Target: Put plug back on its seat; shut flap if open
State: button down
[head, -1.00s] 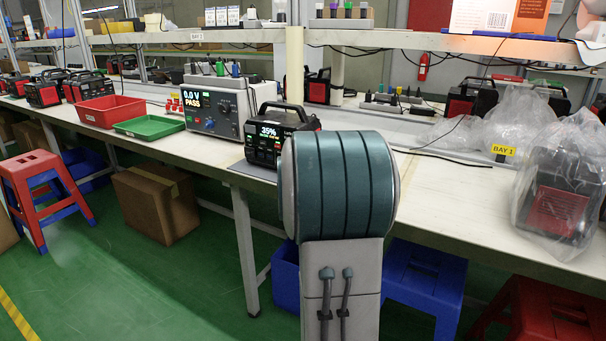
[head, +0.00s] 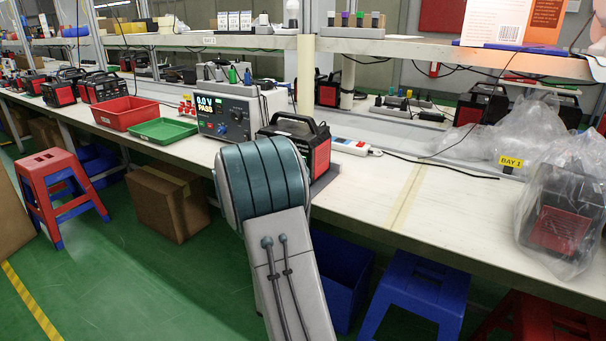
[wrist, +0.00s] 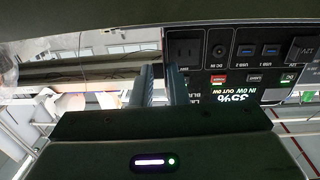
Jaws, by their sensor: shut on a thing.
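The black and red power station (head: 318,150) stands on the bench, partly behind my arm in the head view. In the wrist view its front panel (wrist: 228,80) is close, at the upper right, with sockets, USB ports and a screen reading 35%. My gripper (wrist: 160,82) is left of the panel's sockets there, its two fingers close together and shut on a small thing. I take this to be the plug, but its shape is hidden between the fingers. My arm hides the gripper in the head view. I cannot make out a flap or the plug's seat.
A tester (head: 238,113) reading 0.0 V PASS stands left of the power station. A red tray (head: 124,114) and a green tray (head: 163,131) lie farther left. A white power strip (head: 352,147) lies behind right. The bench (head: 440,205) is clear before the bagged unit (head: 562,215).

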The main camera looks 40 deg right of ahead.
jog(key=w+m+g+p, duration=0.1)
jog(key=g+p, duration=0.1)
jog(key=m+g+p, duration=0.2)
jog(key=g, duration=0.1)
jog(key=w+m+g+p, duration=0.1)
jog(key=m+g+p, duration=0.1)
jog(key=g, duration=0.1)
jog(key=shift+w+a+r+h, duration=0.2)
jog(key=shift+w+h, duration=0.1)
jog(key=shift+h, duration=0.1)
jog(key=shift+w+f+m+g+y+p, duration=0.1)
jog(key=shift+w+m+g+y+p, duration=0.15)
jog(key=shift+m+g, duration=0.4)
jog(key=shift+w+f+m+g+y+p, duration=0.1)
jog(key=shift+w+m+g+y+p, duration=0.15)
jog(key=shift+m+g, duration=0.45)
jog(key=shift+w+m+g+y+p, duration=0.1)
jog(key=shift+w+m+g+p, duration=0.2)
jog(key=shift+g, duration=0.65)
jog(key=shift+w+d+m+g+y, duration=0.1)
jog(key=shift+w+m+g+y, duration=0.2)
jog(key=shift+m+g, duration=0.35)
jog(key=shift+w+d+m+g+y, duration=0.1)
jog(key=shift+m+g+y, duration=0.3)
jog(key=shift+g, duration=0.35)
jog(key=shift+w+d+m+g+y+p, duration=0.1)
jog(key=shift+w+m+g+y+p, duration=0.25)
jog(key=shift+m+g, duration=0.2)
jog(key=shift+s, duration=0.15)
